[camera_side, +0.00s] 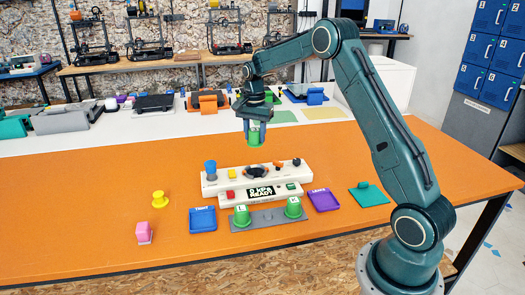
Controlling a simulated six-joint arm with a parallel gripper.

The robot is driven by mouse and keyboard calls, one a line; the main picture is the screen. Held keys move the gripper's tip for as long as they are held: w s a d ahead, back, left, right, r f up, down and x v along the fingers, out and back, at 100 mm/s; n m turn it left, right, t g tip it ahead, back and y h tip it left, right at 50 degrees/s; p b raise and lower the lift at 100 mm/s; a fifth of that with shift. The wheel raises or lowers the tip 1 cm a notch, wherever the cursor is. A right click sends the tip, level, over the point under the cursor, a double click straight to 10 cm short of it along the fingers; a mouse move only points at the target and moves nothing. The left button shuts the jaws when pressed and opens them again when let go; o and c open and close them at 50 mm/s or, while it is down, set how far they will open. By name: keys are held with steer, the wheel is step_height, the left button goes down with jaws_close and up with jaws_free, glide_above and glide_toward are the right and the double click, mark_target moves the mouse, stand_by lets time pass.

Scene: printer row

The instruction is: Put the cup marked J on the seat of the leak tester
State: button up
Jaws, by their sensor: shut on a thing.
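My gripper (255,124) is shut on a green cup (256,140), held upright in the air; I cannot read a mark on it. The white leak tester (212,184) stands on the orange table below, with a display reading "0 KPA READY" (260,192). Its dark round seat (256,172) shows in the middle of its top, beneath the held cup with a clear gap between. Two more green cups stand on a grey strip in front: the left cup (241,216) appears marked L, the right cup's (293,208) mark is unclear.
A blue tray marked TIGHT (203,225) lies left of the grey strip (267,218), a purple tray marked LEAKS (323,203) right. A blue knob (210,169) rises at the tester's left end. Yellow (158,199) and pink (144,231) pieces stand left; a teal plate (371,197) lies right.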

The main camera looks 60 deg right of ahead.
steer(key=shift+f, duration=5.55)
steer(key=shift+f, duration=0.15)
steer(key=o, duration=0.9)
steer(key=shift+o, duration=0.2)
step_height(320, 180, up, 12)
steer(key=shift+r, duration=0.2)
